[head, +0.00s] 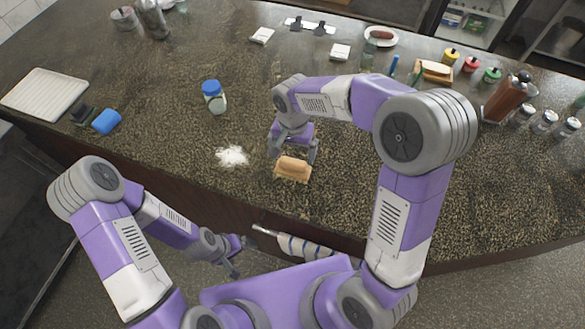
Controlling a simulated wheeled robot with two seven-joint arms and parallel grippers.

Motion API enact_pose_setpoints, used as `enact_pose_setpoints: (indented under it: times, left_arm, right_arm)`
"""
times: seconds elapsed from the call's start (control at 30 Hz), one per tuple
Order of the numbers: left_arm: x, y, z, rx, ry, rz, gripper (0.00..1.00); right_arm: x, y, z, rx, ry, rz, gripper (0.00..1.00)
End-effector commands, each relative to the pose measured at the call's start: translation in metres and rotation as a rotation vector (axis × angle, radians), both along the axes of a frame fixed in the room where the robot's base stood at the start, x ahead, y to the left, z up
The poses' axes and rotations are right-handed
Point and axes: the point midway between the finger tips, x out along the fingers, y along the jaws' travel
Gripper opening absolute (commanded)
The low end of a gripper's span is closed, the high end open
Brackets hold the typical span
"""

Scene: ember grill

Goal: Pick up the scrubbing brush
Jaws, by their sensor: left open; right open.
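The scrubbing brush (292,169), with a tan wooden back and pale bristles along its lower edge, lies on the dark speckled counter (200,120) near its front edge. My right gripper (293,158) is open just above and behind the brush, with its fingers toward the brush's two ends. I cannot tell whether the fingers touch it. My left gripper (241,257) is open and empty, low in front of the counter and away from the brush.
A white powder pile (232,156) lies left of the brush. A blue-lidded jar (214,97) stands behind the pile. A blue object (106,121) and white tray (45,93) are at left. Bottles and jars (522,116) line the right. A striped towel (303,247) hangs in front.

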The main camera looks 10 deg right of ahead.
Motion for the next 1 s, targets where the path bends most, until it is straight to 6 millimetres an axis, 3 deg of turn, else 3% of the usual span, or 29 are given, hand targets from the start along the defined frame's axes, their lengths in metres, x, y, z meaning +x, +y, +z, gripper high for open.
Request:
enact_pose_setpoints:
  times: [0.33,0.67,0.97,1.0]
  left_arm:
    - [0.000,0.000,-0.005,0.000,0.000,0.000,0.91]
    - [0.000,0.000,-0.006,0.000,0.000,0.000,0.91]
    - [0.000,0.000,-0.006,0.000,0.000,0.000,0.91]
    - [0.000,0.000,-0.006,0.000,0.000,0.000,0.91]
  right_arm:
    - [-0.007,0.001,-0.049,-0.002,0.003,0.000,1.00]
    - [-0.006,0.001,-0.056,0.000,0.000,0.000,1.00]
    - [-0.006,0.001,-0.056,0.000,0.000,0.000,0.56]
    - [-0.006,0.001,-0.055,0.000,-0.001,0.000,0.54]
